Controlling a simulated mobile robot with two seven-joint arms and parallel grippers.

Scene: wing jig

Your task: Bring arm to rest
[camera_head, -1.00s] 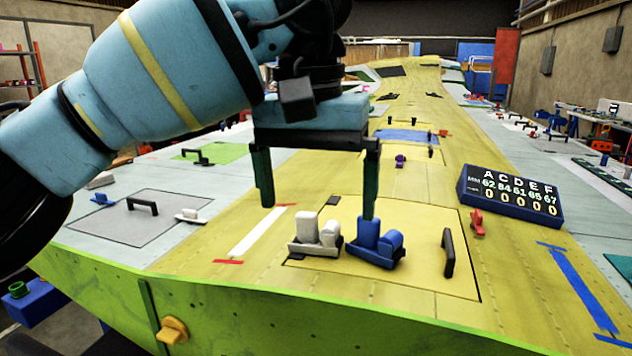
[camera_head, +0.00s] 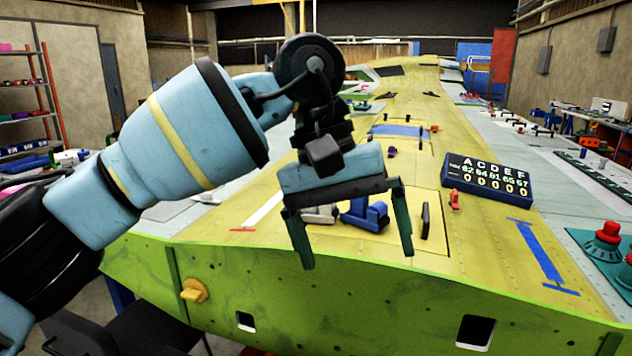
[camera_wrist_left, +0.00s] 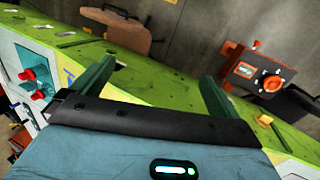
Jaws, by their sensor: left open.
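My left arm comes in from the left in the head view. My left gripper (camera_head: 358,252) is open and empty, its two green fingers spread and pointing down. It hangs in front of the wing's green front edge (camera_head: 350,285), apart from anything I can see. The left wrist view shows its fingers (camera_wrist_left: 155,80) apart with nothing between them. Behind the gripper, a blue clamp-like block (camera_head: 366,215) and a white one (camera_head: 320,214), partly hidden, sit on the yellow wing panel. My right gripper is not in view.
A dark counter board (camera_head: 487,180) stands on the wing at the right. A black handle (camera_head: 425,220) is right of the gripper. A yellow knob (camera_head: 194,290) sticks out of the front edge. Red knobs (camera_head: 608,232) stand at far right. An orange device (camera_wrist_left: 258,70) shows in the wrist view.

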